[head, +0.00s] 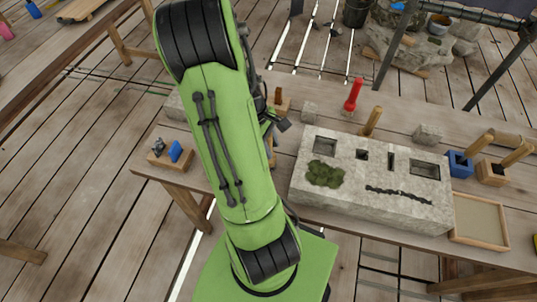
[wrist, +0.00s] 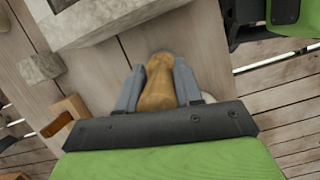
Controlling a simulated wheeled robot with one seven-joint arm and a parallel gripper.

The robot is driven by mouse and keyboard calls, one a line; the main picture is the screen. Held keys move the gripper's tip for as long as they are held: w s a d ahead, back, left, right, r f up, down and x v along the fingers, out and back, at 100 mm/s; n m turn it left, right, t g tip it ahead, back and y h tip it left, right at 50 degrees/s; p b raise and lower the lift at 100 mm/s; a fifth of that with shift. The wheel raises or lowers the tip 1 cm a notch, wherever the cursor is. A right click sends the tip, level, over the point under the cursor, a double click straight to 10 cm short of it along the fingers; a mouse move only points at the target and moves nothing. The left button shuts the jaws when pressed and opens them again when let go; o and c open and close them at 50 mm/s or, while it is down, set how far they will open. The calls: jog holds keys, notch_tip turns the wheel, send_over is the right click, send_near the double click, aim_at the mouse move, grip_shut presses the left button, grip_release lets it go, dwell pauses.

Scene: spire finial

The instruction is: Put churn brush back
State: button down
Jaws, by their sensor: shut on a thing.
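In the wrist view my gripper (wrist: 158,75) is shut on a tan wooden handle (wrist: 157,88), which I take to be the churn brush's. The grey fingers press it from both sides. In the head view my green arm hides most of the gripper and the brush. Where the brush belongs is not clear from these views.
A long stone block (head: 370,205) with several recesses stands on the workbench. A grey stone cube (wrist: 40,68) and a wooden holder (wrist: 68,112) lie left of the gripper in the wrist view. A red tool (head: 352,95), blue holder (head: 460,165) and shallow tray (head: 480,220) are further right.

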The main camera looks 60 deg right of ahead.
jog(key=shift+f, duration=1.45)
jog(key=shift+b, duration=0.3)
jog(key=c, duration=0.7)
grip_release()
jog(key=shift+f, duration=0.1)
jog(key=shift+c, duration=0.2)
